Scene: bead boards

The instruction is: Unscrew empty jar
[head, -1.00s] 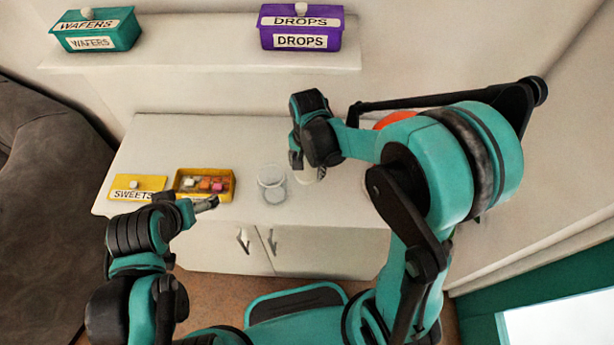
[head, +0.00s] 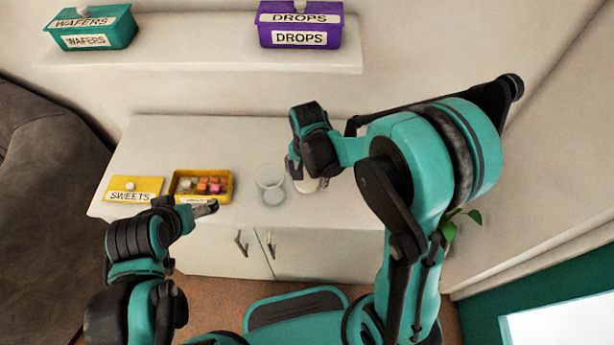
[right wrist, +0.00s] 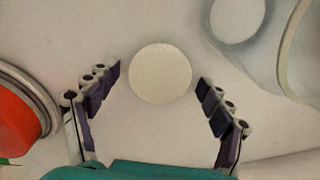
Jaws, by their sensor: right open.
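A clear glass jar (head: 270,183), open at the top and looking empty, stands on the cabinet top; part of it shows at the upper right in the right wrist view (right wrist: 285,65). Just right of it is a round white lid-like piece (head: 307,186), mostly hidden by my right gripper (head: 306,176). In the right wrist view the white disc (right wrist: 160,73) lies between the spread fingers of the right gripper (right wrist: 160,85), with gaps on both sides. I cannot tell whether it sits on anything. My left gripper (head: 208,207) hangs before the cabinet's front edge, its opening unclear.
A yellow tray of sweets (head: 202,200) and its yellow SWEETS lid (head: 133,190) lie left of the jar. A teal WAFERS box (head: 92,28) and purple DROPS box (head: 300,25) stand on the shelf above. A red round thing (right wrist: 18,115) is close left of the right gripper.

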